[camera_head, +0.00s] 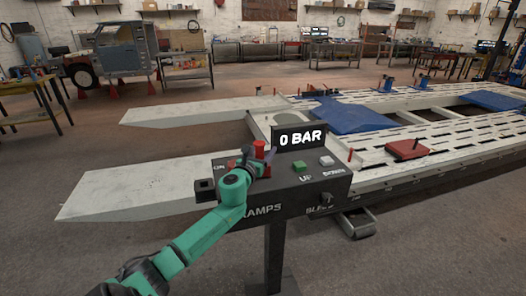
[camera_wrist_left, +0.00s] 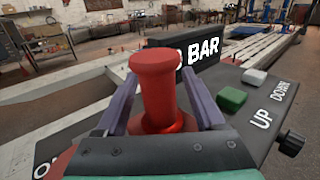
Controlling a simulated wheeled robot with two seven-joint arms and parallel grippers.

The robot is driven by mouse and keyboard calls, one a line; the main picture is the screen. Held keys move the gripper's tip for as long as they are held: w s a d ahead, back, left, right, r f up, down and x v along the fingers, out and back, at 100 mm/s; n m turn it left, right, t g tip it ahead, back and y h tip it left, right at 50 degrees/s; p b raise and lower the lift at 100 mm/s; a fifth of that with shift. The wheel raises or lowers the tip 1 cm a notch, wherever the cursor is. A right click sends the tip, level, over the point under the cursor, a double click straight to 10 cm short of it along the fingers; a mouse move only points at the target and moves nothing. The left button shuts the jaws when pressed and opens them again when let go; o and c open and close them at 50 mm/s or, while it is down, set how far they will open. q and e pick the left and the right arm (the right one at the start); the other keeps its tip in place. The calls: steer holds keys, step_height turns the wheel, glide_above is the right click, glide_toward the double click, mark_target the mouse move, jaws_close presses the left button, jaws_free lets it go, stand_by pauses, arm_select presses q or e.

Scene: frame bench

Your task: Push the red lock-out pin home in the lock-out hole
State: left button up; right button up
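The red lock-out pin (camera_head: 259,150) stands upright on the dark control box (camera_head: 311,181), left of the display. In the left wrist view the pin (camera_wrist_left: 155,88) shows a round head, a narrower shaft and a wider red part at its foot. The lock-out hole is hidden under it; I cannot tell how deep the pin sits. My left gripper (camera_head: 264,163) is at the pin, with one purple finger on each side of it. In the wrist view the fingers (camera_wrist_left: 160,100) are apart, with gaps beside the shaft. My right gripper is out of view.
A display reading "0 BAR" (camera_head: 300,137) stands behind the pin. A green UP button (camera_head: 299,166) and a pale DOWN button (camera_head: 326,161) lie to the right. Another red part (camera_head: 232,163) is left of the pin. Pale ramps (camera_head: 135,188) extend left.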

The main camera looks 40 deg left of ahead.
arm_select(q)
steer(key=shift+f, duration=0.2)
steer(key=shift+s+d+f, duration=0.15)
steer(key=shift+s+d, duration=0.05)
steer(key=shift+s, duration=0.4)
steer(key=b+v, duration=0.1)
steer(key=v, duration=1.1)
steer(key=shift+s, duration=0.15)
steer(key=shift+s+d+r, duration=0.15)
steer(key=shift+s+r, duration=0.2)
steer(key=shift+s, duration=0.15)
